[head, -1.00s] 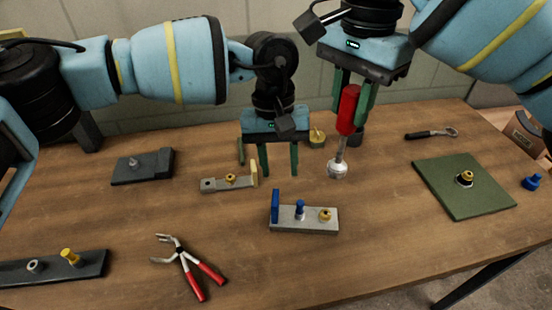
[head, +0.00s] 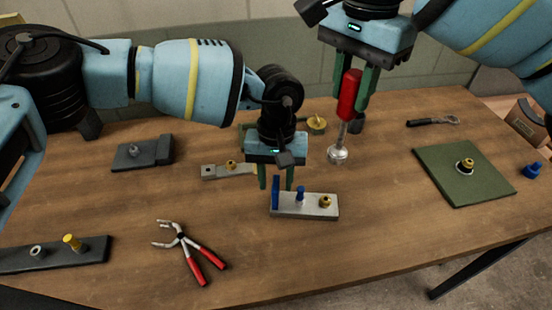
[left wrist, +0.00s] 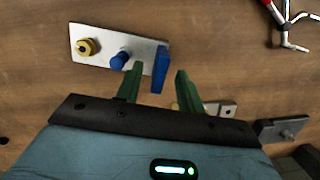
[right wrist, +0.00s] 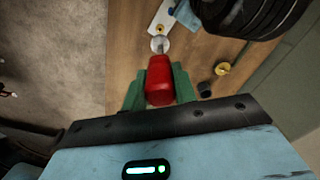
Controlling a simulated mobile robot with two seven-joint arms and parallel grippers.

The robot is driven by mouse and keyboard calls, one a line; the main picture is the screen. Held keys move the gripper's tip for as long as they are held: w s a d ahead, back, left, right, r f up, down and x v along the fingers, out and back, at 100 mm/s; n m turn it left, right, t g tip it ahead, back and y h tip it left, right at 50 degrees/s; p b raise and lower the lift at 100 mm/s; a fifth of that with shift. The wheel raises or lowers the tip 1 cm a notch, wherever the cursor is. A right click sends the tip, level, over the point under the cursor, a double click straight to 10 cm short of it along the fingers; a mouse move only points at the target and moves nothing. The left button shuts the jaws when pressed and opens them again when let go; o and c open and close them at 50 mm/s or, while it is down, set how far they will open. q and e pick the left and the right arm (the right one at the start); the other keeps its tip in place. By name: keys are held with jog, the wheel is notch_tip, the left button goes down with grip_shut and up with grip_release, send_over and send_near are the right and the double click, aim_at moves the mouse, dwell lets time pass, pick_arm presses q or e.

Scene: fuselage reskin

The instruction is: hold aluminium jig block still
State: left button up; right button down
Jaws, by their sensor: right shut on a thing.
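The aluminium jig block (head: 314,208) lies flat on the table, with an upright blue tab (head: 276,194) at its left end, a blue pin (head: 300,194) and a brass fitting (head: 326,202). It also shows in the left wrist view (left wrist: 103,48). My left gripper (head: 276,182) is open, pointing down at the tab end. In the left wrist view the tab stands between the two green fingers, with gaps showing; contact cannot be seen. My right gripper (head: 352,90) is shut on a red-handled tool (head: 349,95), its round metal tip above the table behind the block.
Behind my left gripper lies a grey block (head: 222,171) with a brass fitting. Red-handled pliers (head: 190,255) lie front left. Dark blocks (head: 132,163) stand at the left. A green mat (head: 463,190) lies at the right. The table in front of the jig block is clear.

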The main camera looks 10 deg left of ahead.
aim_at(283, 204)
pick_arm(q)
jog(key=shift+s+f, duration=0.15)
jog(key=shift+f, duration=0.85)
jog(key=shift+s+f, duration=0.15)
jog(key=shift+f, duration=0.85)
grip_shut()
pick_arm(e)
jog(key=shift+m, duration=0.4)
jog(key=shift+f, duration=3.55)
